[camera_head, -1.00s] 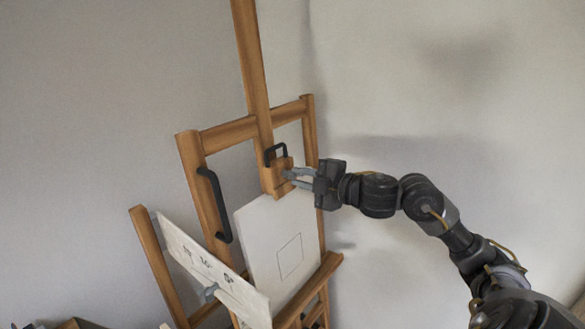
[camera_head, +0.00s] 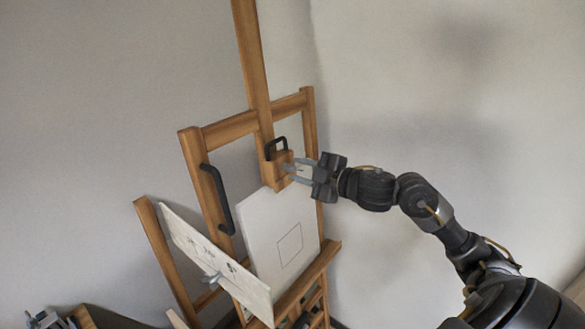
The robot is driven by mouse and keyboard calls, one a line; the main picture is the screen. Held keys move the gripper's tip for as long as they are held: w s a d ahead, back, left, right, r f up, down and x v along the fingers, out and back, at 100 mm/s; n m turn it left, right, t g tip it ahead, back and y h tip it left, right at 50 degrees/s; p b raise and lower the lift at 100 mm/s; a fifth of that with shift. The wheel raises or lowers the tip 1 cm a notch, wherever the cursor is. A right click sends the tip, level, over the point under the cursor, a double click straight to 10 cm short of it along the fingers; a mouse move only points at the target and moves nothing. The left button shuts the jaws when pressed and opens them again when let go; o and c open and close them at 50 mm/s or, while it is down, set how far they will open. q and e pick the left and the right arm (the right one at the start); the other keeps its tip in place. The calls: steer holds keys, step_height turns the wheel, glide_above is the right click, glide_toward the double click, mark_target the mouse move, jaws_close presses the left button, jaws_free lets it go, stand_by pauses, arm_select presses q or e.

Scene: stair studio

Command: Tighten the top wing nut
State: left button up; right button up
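The wooden easel (camera_head: 228,130) stands against the wall with a white canvas (camera_head: 262,222) on its ledge. A wooden clamp block (camera_head: 275,172) with a black handle (camera_head: 275,147) sits on the mast at the canvas's top edge. My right gripper (camera_head: 293,172) reaches in from the right, with its fingers at the block's right side. The wing nut there is too small and covered to make out, and I cannot tell whether the fingers are closed on it.
A black handle (camera_head: 217,198) is on the easel's left upright. A tilted white board (camera_head: 214,258) with marks and a grey wing-shaped knob (camera_head: 213,278) is in front at lower left. A grey metal object (camera_head: 46,319) shows at the bottom left. The wall side right of the easel is free.

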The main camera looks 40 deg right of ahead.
steer(key=shift+p+v, duration=0.35)
steer(key=shift+v, duration=2.65)
